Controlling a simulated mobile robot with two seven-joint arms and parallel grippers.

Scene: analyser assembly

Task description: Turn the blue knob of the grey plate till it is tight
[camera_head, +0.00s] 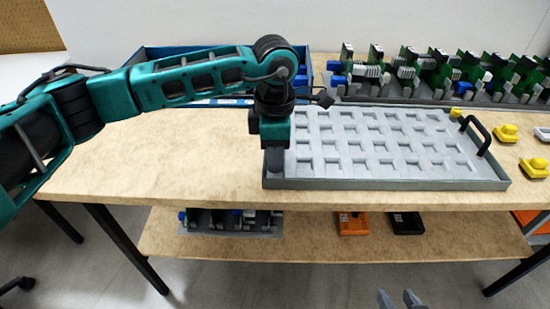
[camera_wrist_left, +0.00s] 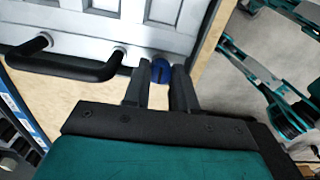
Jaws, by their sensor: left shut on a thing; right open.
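The grey plate (camera_head: 390,184) is a shallow tray with rows of square pockets, lying on the wooden table. Its edge also shows in the left wrist view (camera_wrist_left: 112,38). My left gripper (camera_head: 275,165) points down at the plate's near left corner. In the left wrist view the blue knob (camera_wrist_left: 160,68) sits between the fingers of this gripper (camera_wrist_left: 161,82), which are shut on it. In the head view the gripper hides the knob. My right gripper (camera_head: 398,299) is open and empty at the bottom edge, below the table's front.
Black handles stand at the plate's right end (camera_head: 480,137) and, in the left wrist view, near the knob (camera_wrist_left: 65,66). A blue crate (camera_head: 150,54) and a row of green boards (camera_head: 440,72) stand behind. Yellow parts (camera_head: 506,132) lie right. The table's left is clear.

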